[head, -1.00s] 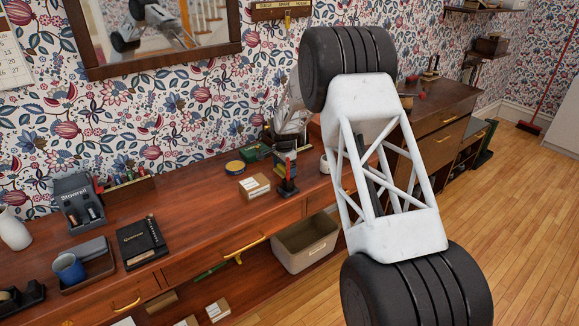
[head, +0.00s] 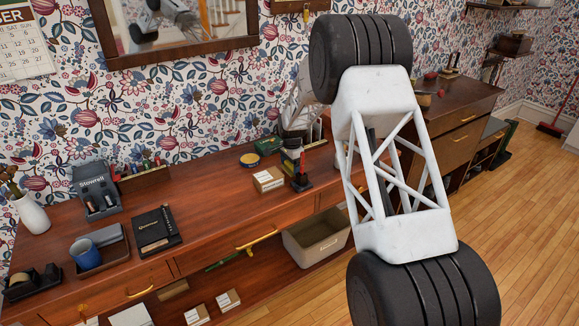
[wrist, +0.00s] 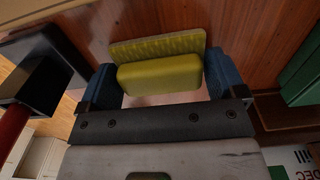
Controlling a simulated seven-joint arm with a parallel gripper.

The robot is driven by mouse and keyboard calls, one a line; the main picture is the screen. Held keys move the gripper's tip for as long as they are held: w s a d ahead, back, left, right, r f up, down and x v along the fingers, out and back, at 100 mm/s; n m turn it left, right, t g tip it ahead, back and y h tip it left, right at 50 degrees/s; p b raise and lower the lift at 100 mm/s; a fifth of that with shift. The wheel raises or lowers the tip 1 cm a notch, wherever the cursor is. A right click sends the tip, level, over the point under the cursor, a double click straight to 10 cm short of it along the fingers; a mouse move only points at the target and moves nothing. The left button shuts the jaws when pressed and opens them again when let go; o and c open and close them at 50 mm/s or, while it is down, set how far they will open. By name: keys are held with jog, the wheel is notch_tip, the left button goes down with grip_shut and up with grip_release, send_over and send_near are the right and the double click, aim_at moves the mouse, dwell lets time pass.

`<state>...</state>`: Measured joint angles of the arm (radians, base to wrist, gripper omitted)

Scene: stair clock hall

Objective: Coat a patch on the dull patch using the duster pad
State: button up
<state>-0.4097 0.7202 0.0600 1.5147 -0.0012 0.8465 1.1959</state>
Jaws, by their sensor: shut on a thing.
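My gripper (wrist: 163,85) shows in the wrist view with two blue fingers. It is shut on the yellow-green duster pad (wrist: 160,74), which sits between the fingers with a flat textured face behind a smoother block. The pad is close to a reddish-brown wooden surface (wrist: 235,30); I cannot tell whether it touches. A small pale area shows between the pad and the gripper body, but I cannot tell whether it is the dull patch. I cannot make out the dull patch in the head view. There, my arm covers much of the right middle, and I cannot make out the gripper.
On the long wooden sideboard (head: 215,210) stand a red-and-black upright item (head: 301,176), a cardboard box (head: 268,180), a yellow tin (head: 249,160) and a green box (head: 267,146). The front middle top is clear.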

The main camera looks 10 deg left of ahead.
aim_at(312, 163)
jog(key=shift+w+d, duration=3.4)
jog(key=shift+d, duration=0.1)
jog(key=shift+s, duration=0.15)
jog(key=shift+s+a, duration=3.95)
jog(key=shift+s, duration=0.05)
jog(key=shift+w+d, duration=4.05)
notch_tip(312, 163, up, 8)
jog(key=shift+a, duration=0.1)
